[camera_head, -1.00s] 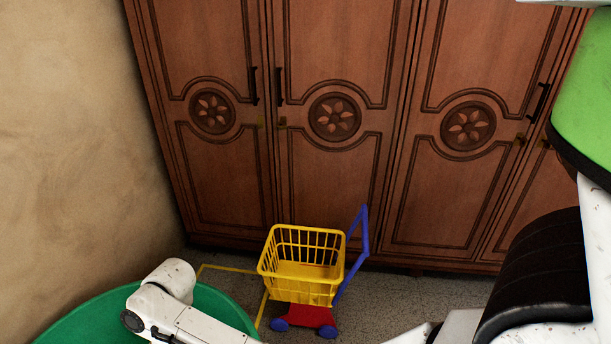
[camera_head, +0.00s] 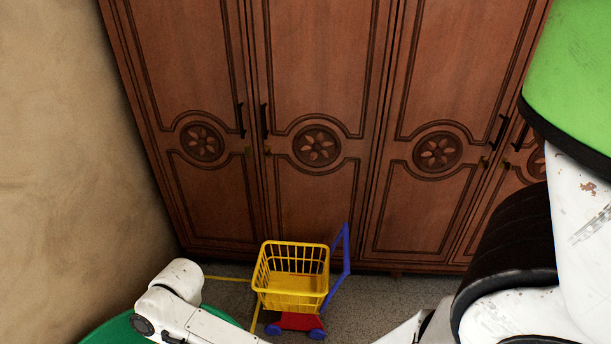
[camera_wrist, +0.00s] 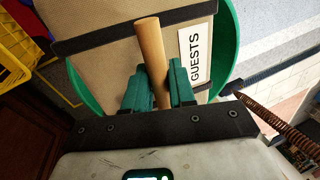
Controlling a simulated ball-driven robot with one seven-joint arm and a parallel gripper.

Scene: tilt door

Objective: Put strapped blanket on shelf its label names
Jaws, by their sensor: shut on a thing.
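The strapped blanket (camera_wrist: 105,65) is beige with dark straps and a wooden handle (camera_wrist: 151,48). Its white label (camera_wrist: 195,57) reads GUESTS. In the wrist view my gripper (camera_wrist: 158,85) is shut on the wooden handle, with one green finger on each side. Green rim (camera_wrist: 229,45) of a round tub shows around the blanket; I cannot tell whether the blanket rests in it or hangs above it. In the head view the blanket and gripper are hidden. No shelf shows. A wooden cupboard (camera_head: 310,90) with carved doors stands ahead, its visible doors shut.
A yellow toy cart (camera_head: 290,290) with a blue handle stands on the floor before the cupboard. The green tub (camera_head: 120,332) is at the bottom left, partly behind my arm. A plain wall (camera_head: 60,130) bounds the left side. Yellow lines mark the floor.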

